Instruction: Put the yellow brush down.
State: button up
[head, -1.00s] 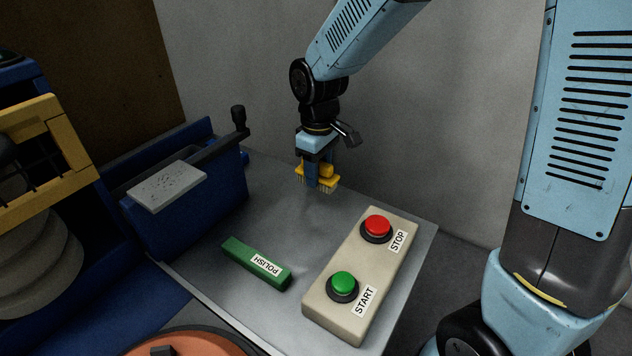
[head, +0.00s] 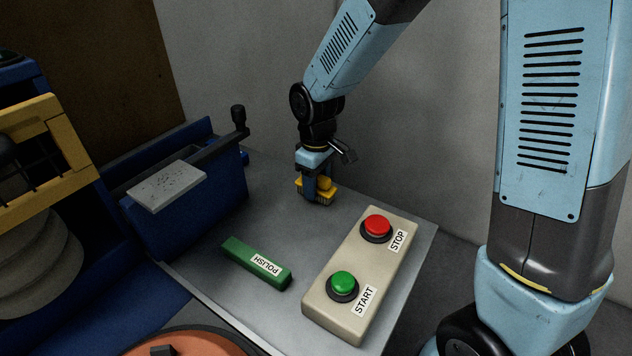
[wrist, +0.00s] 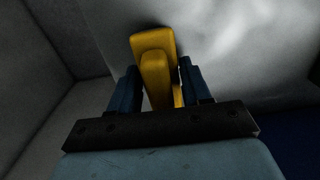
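The yellow brush (head: 325,184) is at the back of the grey metal table (head: 215,290), bristles down. Its bristles look to be at or very near the table top; I cannot tell if they touch. My gripper (head: 316,183) points down over it, with its fingers on the brush's handle. In the wrist view the yellow brush (wrist: 155,65) sits between the two dark blue fingers of my gripper (wrist: 160,88), which look closed on it.
A beige box (head: 350,300) with a red STOP button (head: 376,225) and a green START button (head: 343,283) stands front right. A green POLISH block (head: 256,263) lies left of it. A blue machine (head: 190,205) borders the left. Bare table lies between.

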jog(key=o, duration=0.3)
notch_tip(320, 180, up, 12)
jog(key=shift+r, duration=0.15)
dwell(0.5)
jog(key=s+d+r+m+t, duration=0.1)
jog(key=s+d+r+m, duration=0.2)
jog(key=d, duration=0.5)
jog(key=s+d+r+m+t, duration=0.2)
jog(key=d+r+m, duration=0.1)
jog(key=d+r, duration=0.3)
jog(key=s+d+m+t, duration=0.1)
jog(key=s+d+m, duration=0.1)
jog(key=s+d, duration=0.1)
jog(key=s+d+r+m, duration=0.1)
jog(key=s+d+m, duration=0.1)
jog(key=d, duration=0.3)
jog(key=s+d+r+m+t, duration=0.1)
jog(key=s+d, duration=0.3)
jog(key=s, duration=0.1)
jog(key=shift+m+t, duration=0.3)
jog(key=shift+m, duration=0.1)
